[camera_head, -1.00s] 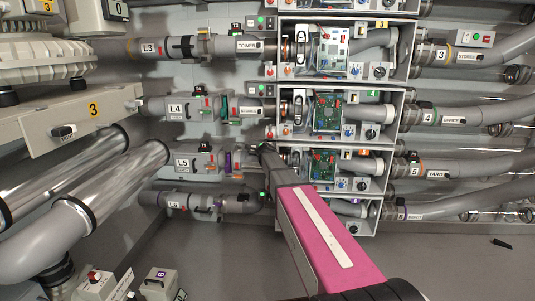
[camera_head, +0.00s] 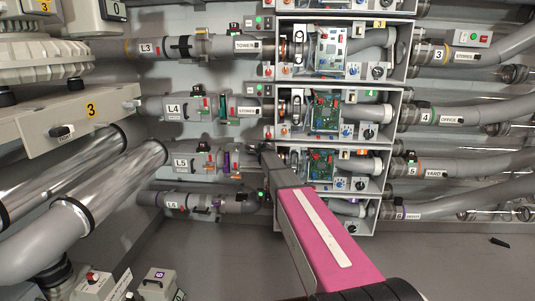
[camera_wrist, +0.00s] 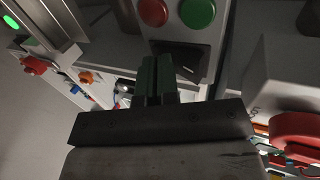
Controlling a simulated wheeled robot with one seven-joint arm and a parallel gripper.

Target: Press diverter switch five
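My gripper (camera_head: 256,147) is beside the left edge of the row five diverter box (camera_head: 331,166), at the end of my pink arm. It also shows in the wrist view (camera_wrist: 157,64), with its two dark fingers together and nothing seen between them. Just beyond the fingertips is a black rocker switch (camera_wrist: 185,61) on a grey box, under a red button (camera_wrist: 153,11) and a green button (camera_wrist: 197,12). I cannot tell whether the fingertips touch it. No number is readable on that switch, and my gripper hides this spot in the head view.
Similar diverter boxes stand close above, such as row four (camera_head: 325,118), and one stands below. Grey pipes, including one labelled L5 (camera_head: 182,163), run left of my gripper. A grey box with a red knob (camera_wrist: 297,128) is close at right in the wrist view. Open floor shows below.

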